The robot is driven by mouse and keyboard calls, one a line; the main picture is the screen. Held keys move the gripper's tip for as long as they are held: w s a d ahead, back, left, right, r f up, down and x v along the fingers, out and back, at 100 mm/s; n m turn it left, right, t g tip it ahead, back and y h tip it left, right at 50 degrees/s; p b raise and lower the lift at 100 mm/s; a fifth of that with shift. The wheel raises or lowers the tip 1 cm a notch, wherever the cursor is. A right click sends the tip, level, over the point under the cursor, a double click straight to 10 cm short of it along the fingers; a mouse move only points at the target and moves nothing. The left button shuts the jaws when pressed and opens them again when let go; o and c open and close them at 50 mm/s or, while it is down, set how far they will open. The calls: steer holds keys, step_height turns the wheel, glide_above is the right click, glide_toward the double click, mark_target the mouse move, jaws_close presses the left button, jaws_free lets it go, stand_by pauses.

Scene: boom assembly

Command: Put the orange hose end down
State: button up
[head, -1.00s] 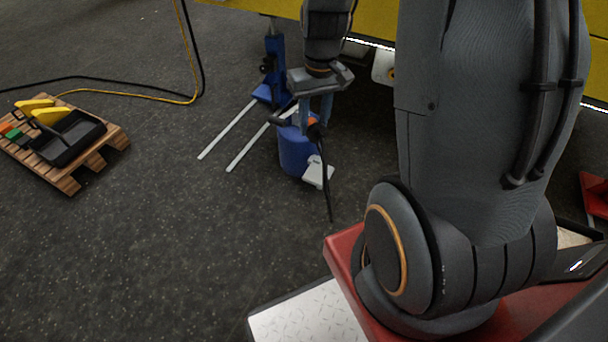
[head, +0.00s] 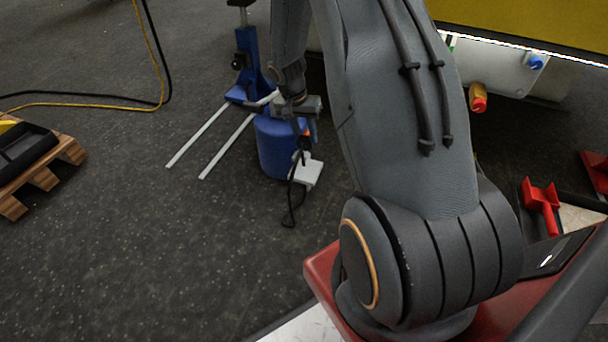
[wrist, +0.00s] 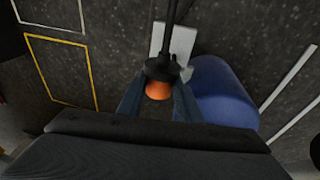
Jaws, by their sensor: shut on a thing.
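The orange hose end (wrist: 158,90) sits between my gripper's (wrist: 158,100) fingers in the wrist view, with its black hose (wrist: 172,25) running away from it. In the head view a small bit of orange (head: 306,133) shows at my gripper (head: 302,130). The black hose (head: 291,195) hangs down from there and its lower part curls close to the floor. My gripper is shut on the hose end, beside the blue drum (head: 275,150). The fingertips are partly hidden by the wrist and the hose.
A white block (head: 309,170) lies by the drum. A blue stand (head: 248,65) with two pale legs (head: 228,145) is behind. A wooden pallet (head: 45,175) with a black tray (head: 25,150) is at the left. The floor (head: 150,250) in front is clear.

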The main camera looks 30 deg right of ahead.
steer(key=shift+w+d+f, duration=0.15)
steer(key=shift+f, duration=0.3)
steer(key=b+x, duration=0.1)
steer(key=x, duration=0.2)
steer(key=a+b+x, duration=0.1)
steer(key=b+x, duration=0.1)
steer(key=x, duration=0.1)
steer(key=a+b+x, duration=0.1)
steer(key=x, duration=0.2)
steer(key=shift+w+f+b, duration=0.1)
steer(key=shift+f+b, duration=0.3)
steer(key=shift+f, duration=0.05)
steer(key=shift+f, duration=0.2)
steer(key=o, duration=1.2)
steer(key=shift+r, duration=0.1)
steer(key=p+v, duration=0.5)
steer(key=v, duration=0.6)
steer(key=shift+r, duration=0.3)
steer(key=shift+a+r+p, duration=0.1)
steer(key=shift+r+p, duration=0.2)
steer(key=shift+p, duration=0.05)
